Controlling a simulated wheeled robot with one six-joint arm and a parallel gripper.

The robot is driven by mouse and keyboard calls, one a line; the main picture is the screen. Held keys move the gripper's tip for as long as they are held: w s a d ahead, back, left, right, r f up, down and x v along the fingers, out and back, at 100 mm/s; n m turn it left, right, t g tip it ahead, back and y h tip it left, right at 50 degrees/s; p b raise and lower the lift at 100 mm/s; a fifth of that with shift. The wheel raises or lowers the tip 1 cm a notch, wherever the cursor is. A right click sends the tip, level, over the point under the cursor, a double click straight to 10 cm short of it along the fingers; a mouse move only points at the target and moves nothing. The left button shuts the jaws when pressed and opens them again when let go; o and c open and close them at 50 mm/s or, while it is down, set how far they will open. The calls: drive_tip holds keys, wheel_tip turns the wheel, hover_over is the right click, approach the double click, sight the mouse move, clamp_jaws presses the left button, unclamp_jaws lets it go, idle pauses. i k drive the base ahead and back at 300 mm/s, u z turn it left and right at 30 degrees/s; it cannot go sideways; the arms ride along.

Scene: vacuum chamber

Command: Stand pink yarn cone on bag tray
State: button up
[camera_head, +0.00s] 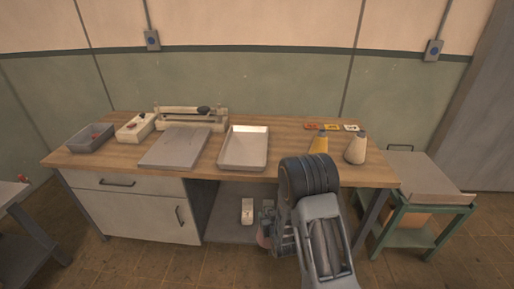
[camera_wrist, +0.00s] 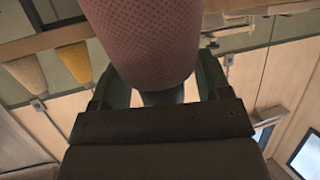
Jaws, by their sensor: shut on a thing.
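The pink yarn cone (camera_wrist: 145,40) fills the upper middle of the wrist view, between the fingers of my gripper (camera_wrist: 158,88), which is shut on it. In the head view my gripper (camera_head: 268,215) is low in front of the bench, below the benchtop. Only a small pinkish part of the cone (camera_head: 263,238) shows there; my arm hides the rest. A shallow pale metal tray (camera_head: 243,166), which I take as the bag tray, lies empty on the bench, up and left of my gripper.
Yellow (camera_head: 319,145) and cream (camera_head: 355,150) cones stand at the bench's right. A grey flat slab (camera_head: 172,148), a sealer-like device (camera_head: 190,117), a white box (camera_head: 135,127) and a grey bin (camera_head: 90,139) are left of the tray. The bench edge lies between gripper and tray.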

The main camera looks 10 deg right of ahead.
sight(245, 158)
drive_tip(key=i, duration=0.65)
drive_tip(key=u, duration=1.2)
